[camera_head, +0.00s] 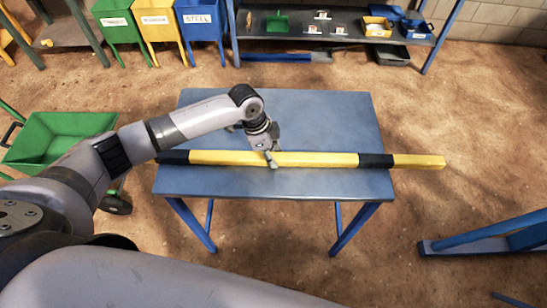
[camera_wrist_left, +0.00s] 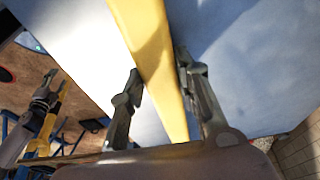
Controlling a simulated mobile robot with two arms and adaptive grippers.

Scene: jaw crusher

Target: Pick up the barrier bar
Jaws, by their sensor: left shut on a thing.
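The barrier bar (camera_head: 325,159) is long, yellow and black, and lies across the blue table (camera_head: 300,115) in the head view. Its right end sticks out past the table's right edge, and its left end reaches the left edge. My left gripper (camera_head: 271,160) is on the bar near its middle, pointing down. In the left wrist view the yellow bar (camera_wrist_left: 150,50) runs between the two fingers of the gripper (camera_wrist_left: 158,95), which is shut on it. I cannot tell whether the bar is raised off the table.
A green cart (camera_head: 60,135) stands left of the table. Green, yellow and blue bins (camera_head: 160,20) and a shelf (camera_head: 340,30) with small items stand at the back. A blue metal frame (camera_head: 490,240) is at the right. Open dirt floor lies around the table.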

